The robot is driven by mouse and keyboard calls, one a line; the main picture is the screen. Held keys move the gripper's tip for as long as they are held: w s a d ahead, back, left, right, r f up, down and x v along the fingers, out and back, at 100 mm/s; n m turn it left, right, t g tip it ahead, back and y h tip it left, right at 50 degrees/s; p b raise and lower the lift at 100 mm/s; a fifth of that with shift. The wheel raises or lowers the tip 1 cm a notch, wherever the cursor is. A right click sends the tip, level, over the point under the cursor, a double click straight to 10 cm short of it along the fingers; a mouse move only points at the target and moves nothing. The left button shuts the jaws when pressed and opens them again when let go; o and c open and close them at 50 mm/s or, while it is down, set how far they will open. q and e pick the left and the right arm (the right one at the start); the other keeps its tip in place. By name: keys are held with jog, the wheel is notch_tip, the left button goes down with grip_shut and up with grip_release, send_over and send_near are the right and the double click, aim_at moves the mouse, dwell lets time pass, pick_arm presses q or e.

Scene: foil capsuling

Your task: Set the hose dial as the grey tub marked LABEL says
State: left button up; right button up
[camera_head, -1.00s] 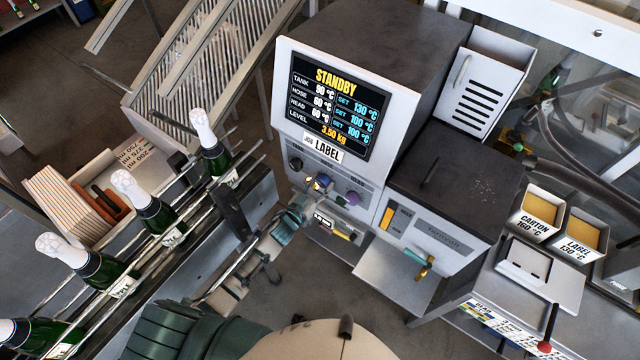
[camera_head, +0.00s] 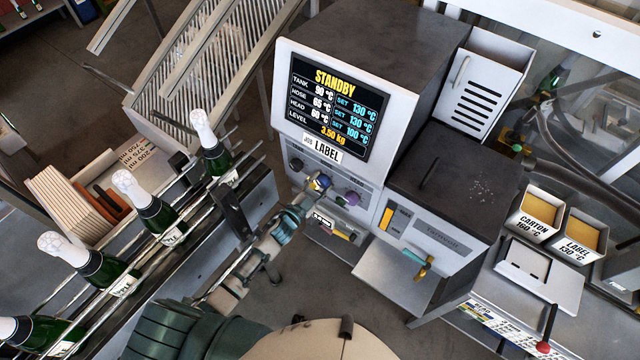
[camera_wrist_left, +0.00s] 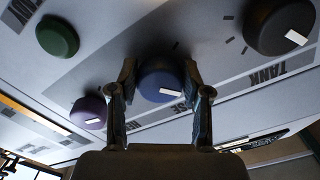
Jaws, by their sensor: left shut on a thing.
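The grey tub marked LABEL (camera_head: 578,250) at the right reads 130 °C. The machine's screen (camera_head: 337,107) reads STANDBY, with SET values 130 °C for tank, 130 °C for hose and 100 °C for head; the hose itself reads 65 °C. The blue hose dial (camera_head: 321,182) is on the panel below the screen. My left gripper (camera_head: 314,190) is at it. In the left wrist view the fingers (camera_wrist_left: 160,88) are shut on both sides of the blue dial (camera_wrist_left: 161,82), whose white mark shows between them. My right gripper is out of view.
The black tank dial (camera_wrist_left: 280,27) and purple dial (camera_wrist_left: 88,112) flank the hose dial; a green knob (camera_wrist_left: 57,37) is further off. A CARTON tub (camera_head: 536,222) reads 160 °C.

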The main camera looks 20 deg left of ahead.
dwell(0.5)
pick_arm(q)
jog(key=o, duration=1.2)
jog(key=shift+c, duration=0.2)
jog(key=v, duration=1.2)
jog(key=s+a+f+n+g+y, duration=0.2)
jog(key=s+f, duration=0.2)
jog(key=f, duration=0.7)
jog(key=s+a+f+n+g+y, duration=0.1)
jog(key=s+a+f+n+g, duration=0.2)
jog(key=f, duration=0.7)
jog(key=s+a+f+g+y, duration=0.15)
jog(key=s+f, duration=0.35)
jog(key=f, duration=0.6)
jog(key=s+d+f+n+g+y, duration=0.1)
jog(key=s+f+g, duration=0.3)
jog(key=s+f, duration=0.4)
jog(key=s+d+f+n+g, duration=0.1)
jog(key=s+f+g, duration=0.4)
jog(key=s, duration=1.6)
notch_tip(320, 180, down, 4)
jog(key=shift+s+d+r+n+y+b, duration=0.15)
jog(key=shift+s+d+n+y+b, duration=0.25)
jog(key=shift+n, duration=0.3)
